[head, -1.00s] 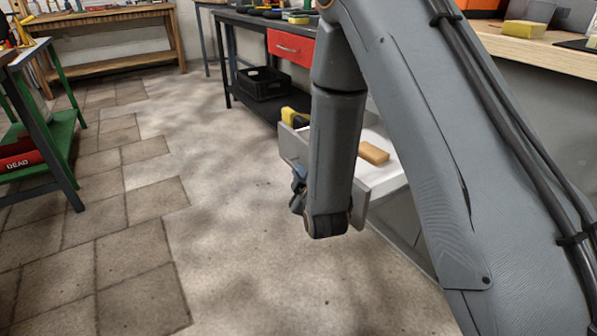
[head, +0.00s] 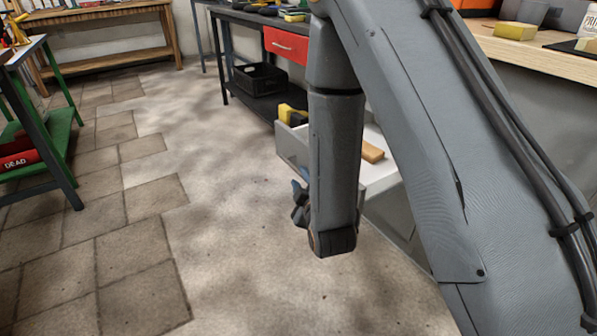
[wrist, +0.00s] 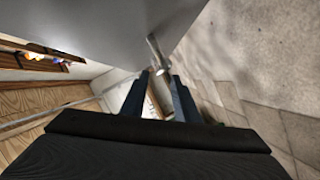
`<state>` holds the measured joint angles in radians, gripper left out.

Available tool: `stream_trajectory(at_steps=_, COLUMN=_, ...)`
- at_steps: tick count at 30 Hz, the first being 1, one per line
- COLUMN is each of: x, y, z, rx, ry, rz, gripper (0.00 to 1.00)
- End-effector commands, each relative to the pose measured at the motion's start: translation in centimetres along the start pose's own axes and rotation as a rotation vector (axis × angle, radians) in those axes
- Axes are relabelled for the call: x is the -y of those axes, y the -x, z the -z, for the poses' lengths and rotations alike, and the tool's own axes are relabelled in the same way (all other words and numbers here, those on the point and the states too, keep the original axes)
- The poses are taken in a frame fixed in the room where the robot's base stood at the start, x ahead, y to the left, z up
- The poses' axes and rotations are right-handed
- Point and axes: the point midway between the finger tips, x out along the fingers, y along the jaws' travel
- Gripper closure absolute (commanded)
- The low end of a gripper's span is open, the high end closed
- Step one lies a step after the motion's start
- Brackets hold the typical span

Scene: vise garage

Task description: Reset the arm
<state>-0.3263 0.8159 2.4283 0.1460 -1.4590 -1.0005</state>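My gripper (wrist: 158,82) shows in the wrist view as two dark fingers spread apart, with nothing seen gripped between them. In the head view it is mostly hidden behind my forearm, and only a small part (head: 300,203) shows at left. A grey drawer (head: 291,147) stands open beside my forearm. In it lie a tan block (head: 372,152) and a yellow and black thing (head: 292,115). In the wrist view a metal bar handle (wrist: 157,54) on a grey panel (wrist: 105,24) lies just beyond the fingertips. I cannot tell whether they touch.
A dark workbench with a red drawer (head: 286,45) and a black crate (head: 260,79) stands behind. A wooden bench (head: 110,71) is at the back left, a green cart (head: 60,130) at left. A wooden worktop (head: 540,58) is at right. The floor at left is clear.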

Motion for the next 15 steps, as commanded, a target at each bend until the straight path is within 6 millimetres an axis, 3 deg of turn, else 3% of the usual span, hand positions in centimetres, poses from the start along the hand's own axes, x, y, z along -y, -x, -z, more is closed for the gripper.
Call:
stream_trajectory(at_steps=4, x=-0.03, y=1.09, z=0.01, rx=0.000, ry=0.000, rz=0.000, gripper=0.72)
stream_trajectory(at_steps=15, x=-0.01, y=1.20, z=-0.04, rx=0.000, ry=0.000, rz=0.000, gripper=0.72)
